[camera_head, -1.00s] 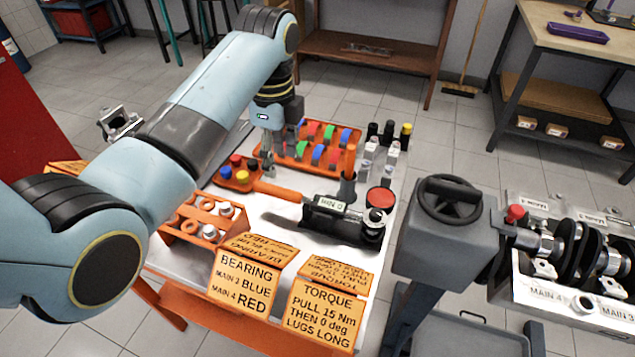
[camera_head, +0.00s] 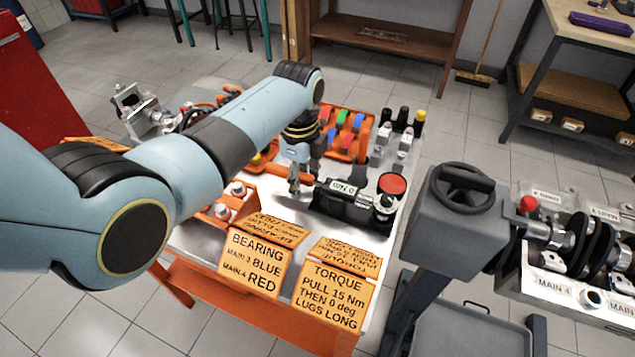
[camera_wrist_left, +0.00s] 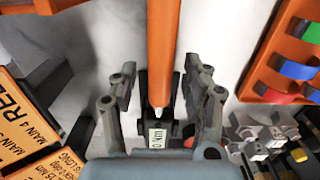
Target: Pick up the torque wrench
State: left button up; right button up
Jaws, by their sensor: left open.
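The torque wrench has an orange handle (camera_head: 286,174) that runs towards a black block with a "0 Nm" display (camera_head: 343,187) on the work table. In the left wrist view the orange handle (camera_wrist_left: 163,45) runs down the middle, with its pale tip at the black block. My left gripper (camera_head: 303,180) points down over the wrench, beside the display block. In the left wrist view its open fingers (camera_wrist_left: 163,95) stand on either side of the handle's end, with visible gaps. Whether the fingers are down at handle height is unclear. My left arm hides part of the table.
An orange rack with coloured pieces (camera_head: 362,122) stands behind. A red round cap (camera_head: 391,184) sits right of the display block. Orange signs, including a torque sign (camera_head: 335,296), line the front. A grey stand with a handwheel (camera_head: 452,225) is close to the right.

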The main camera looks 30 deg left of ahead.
pick_arm(q)
jog(key=shift+c, duration=0.4)
grip_shut()
pick_arm(e)
jog(key=shift+s+d, duration=0.1)
jog(key=shift+d, duration=0.3)
pick_arm(q)
jog(key=shift+r, duration=0.15)
pick_arm(e)
jog(key=shift+r, duration=0.1)
